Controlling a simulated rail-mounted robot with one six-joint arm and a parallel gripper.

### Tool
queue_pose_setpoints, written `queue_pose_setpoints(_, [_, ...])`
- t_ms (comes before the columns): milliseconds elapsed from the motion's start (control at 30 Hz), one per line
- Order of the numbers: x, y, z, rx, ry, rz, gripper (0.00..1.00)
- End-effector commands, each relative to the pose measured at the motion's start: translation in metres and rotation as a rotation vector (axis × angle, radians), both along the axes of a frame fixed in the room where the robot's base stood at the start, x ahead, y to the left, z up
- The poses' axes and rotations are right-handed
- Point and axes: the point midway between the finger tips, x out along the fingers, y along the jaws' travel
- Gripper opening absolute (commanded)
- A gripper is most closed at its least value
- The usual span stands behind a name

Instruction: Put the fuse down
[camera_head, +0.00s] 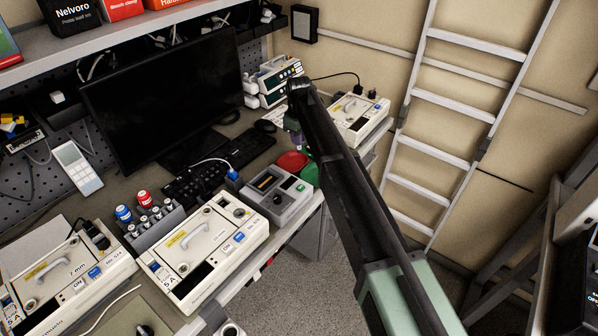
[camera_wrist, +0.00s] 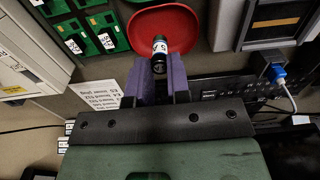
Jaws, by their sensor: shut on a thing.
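My gripper (camera_wrist: 161,68) has purple fingers and is shut on the fuse (camera_wrist: 159,48), a small dark cylinder with a white label band. In the wrist view the fuse overlaps the near part of a red dish (camera_wrist: 178,22); its height above the dish cannot be told. In the head view my gripper (camera_head: 297,137) points down above the bench, just behind the red dish (camera_head: 290,161). The fuse is too small or hidden to make out there.
White pumps (camera_head: 205,250) line the front edge. A keyboard (camera_head: 245,148) and monitor (camera_head: 165,95) are behind. Green circuit boards (camera_wrist: 85,28) lie left of the dish in the wrist view.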

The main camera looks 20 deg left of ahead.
Motion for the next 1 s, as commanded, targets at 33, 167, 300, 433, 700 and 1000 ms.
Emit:
queue_pose_setpoints(33, [0.000,0.000,-0.028,0.000,0.000,0.000,0.00])
queue_pose_setpoints(167, [0.000,0.000,-0.033,0.000,0.000,0.000,0.00])
queue_pose_setpoints(300, [0.000,0.000,-0.038,0.000,0.000,0.000,0.00])
queue_pose_setpoints(433, [0.000,0.000,-0.068,0.000,0.000,0.000,0.00])
queue_pose_setpoints(700, [0.000,0.000,-0.071,0.000,0.000,0.000,0.00])
queue_pose_setpoints(1000, [0.000,0.000,-0.079,0.000,0.000,0.000,0.19])
